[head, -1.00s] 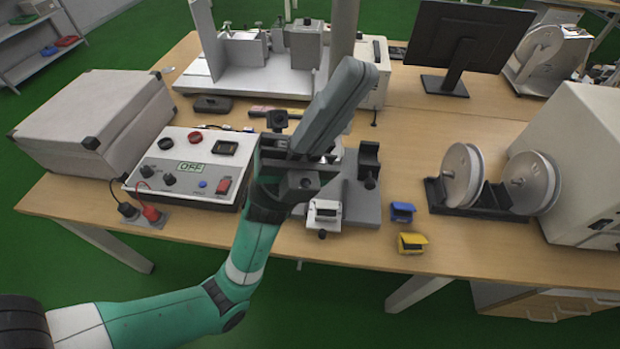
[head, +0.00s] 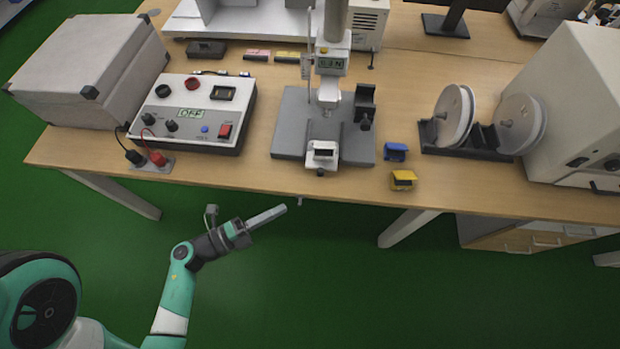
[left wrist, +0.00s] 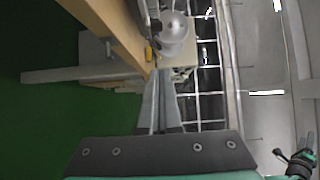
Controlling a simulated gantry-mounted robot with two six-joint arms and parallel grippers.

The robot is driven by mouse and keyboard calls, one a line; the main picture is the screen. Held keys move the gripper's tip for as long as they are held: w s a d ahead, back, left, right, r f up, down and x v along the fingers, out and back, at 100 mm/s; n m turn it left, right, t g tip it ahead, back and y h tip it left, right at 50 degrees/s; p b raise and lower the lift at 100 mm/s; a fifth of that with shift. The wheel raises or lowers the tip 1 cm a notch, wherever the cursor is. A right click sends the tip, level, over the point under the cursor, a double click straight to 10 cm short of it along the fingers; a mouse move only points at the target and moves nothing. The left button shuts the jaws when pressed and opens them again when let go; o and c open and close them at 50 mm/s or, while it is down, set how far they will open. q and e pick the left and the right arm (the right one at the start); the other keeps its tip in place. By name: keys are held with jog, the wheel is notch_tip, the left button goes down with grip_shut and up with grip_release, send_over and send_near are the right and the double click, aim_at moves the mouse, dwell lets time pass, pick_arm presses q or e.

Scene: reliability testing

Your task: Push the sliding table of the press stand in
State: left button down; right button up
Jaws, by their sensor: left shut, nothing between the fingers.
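The press stand (head: 285,138) stands upright on the bench in the head view. It has a grey base plate, a column and a gauge head with a small display (head: 331,64). A small white carriage with a dark knob, apparently the sliding table (head: 322,152), sits at the front edge of the base. My left gripper (head: 284,209) is shut and empty, in front of the bench edge, apart from the stand and lower left of the carriage. Its closed fingers also show in the left wrist view (left wrist: 160,90).
A control box (head: 192,112) reading OFF stands left of the stand. A blue block (head: 397,151) and a yellow block (head: 403,179) lie to its right, before a spool holder (head: 470,140). The bench front edge (head: 250,182) lies between my left gripper and the stand.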

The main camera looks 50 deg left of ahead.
pick_arm(q)
jog(key=w+b, duration=0.1)
jog(key=w, duration=0.3)
jog(key=w+a, duration=0.1)
jog(key=w, duration=0.2)
jog(key=w+b, duration=0.1)
jog(key=w, duration=0.3)
jog(key=shift+w+a+b, duration=0.25)
jog(key=shift+w+b, duration=0.1)
pick_arm(e)
notch_tip(320, 180, down, 3)
jog(key=shift+r, duration=0.1)
